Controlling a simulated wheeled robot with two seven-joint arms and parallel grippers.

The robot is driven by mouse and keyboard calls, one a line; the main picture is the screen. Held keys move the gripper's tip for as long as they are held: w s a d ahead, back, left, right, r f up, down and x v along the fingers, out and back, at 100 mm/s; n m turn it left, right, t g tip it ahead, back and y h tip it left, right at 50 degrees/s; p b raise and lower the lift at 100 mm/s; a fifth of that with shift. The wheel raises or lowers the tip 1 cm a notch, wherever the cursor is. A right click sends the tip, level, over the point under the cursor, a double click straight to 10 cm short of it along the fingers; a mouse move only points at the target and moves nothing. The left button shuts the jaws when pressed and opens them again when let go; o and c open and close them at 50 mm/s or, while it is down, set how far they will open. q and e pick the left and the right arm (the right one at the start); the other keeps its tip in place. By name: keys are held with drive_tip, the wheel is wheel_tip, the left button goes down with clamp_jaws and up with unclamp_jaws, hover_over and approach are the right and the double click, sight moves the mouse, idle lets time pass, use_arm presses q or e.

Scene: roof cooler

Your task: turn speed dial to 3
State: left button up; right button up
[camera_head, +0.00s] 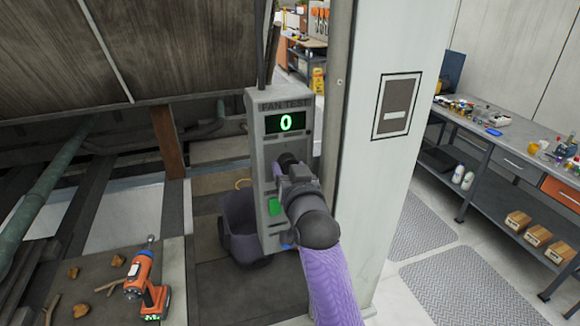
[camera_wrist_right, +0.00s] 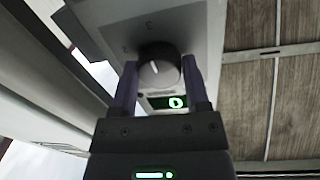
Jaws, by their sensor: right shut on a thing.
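The grey fan test box (camera_head: 267,190) stands against the post, and its display (camera_head: 286,122) reads 0 in green. In the right wrist view the speed dial (camera_wrist_right: 159,68) is a dark round knob with a pale pointer line. My right gripper (camera_wrist_right: 158,78) is shut on the dial, one finger on each side of it; the display (camera_wrist_right: 168,102) shows beyond. In the head view my right gripper (camera_head: 290,165) and forearm cover the dial. A green button (camera_head: 274,207) shows beside my wrist. My left gripper is not in view.
A purple bucket (camera_head: 240,225) stands beside the box. An orange drill (camera_head: 147,285), sticks and small brown lumps lie on the boards at lower left. A white pillar (camera_head: 385,190) rises right of my arm; a workbench (camera_head: 490,135) stands farther right.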

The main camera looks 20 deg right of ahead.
drive_tip(key=shift+m, duration=0.3)
drive_tip(key=o, duration=1)
drive_tip(key=s+p, duration=0.1)
drive_tip(key=s, duration=0.2)
drive_tip(key=s+p, duration=0.2)
drive_tip(key=s, duration=0.1)
drive_tip(key=s+p, duration=0.2)
drive_tip(key=s, duration=0.1)
drive_tip(key=shift+s+a, duration=0.25)
drive_tip(key=shift+s, duration=0.15)
drive_tip(key=shift+f, duration=0.15)
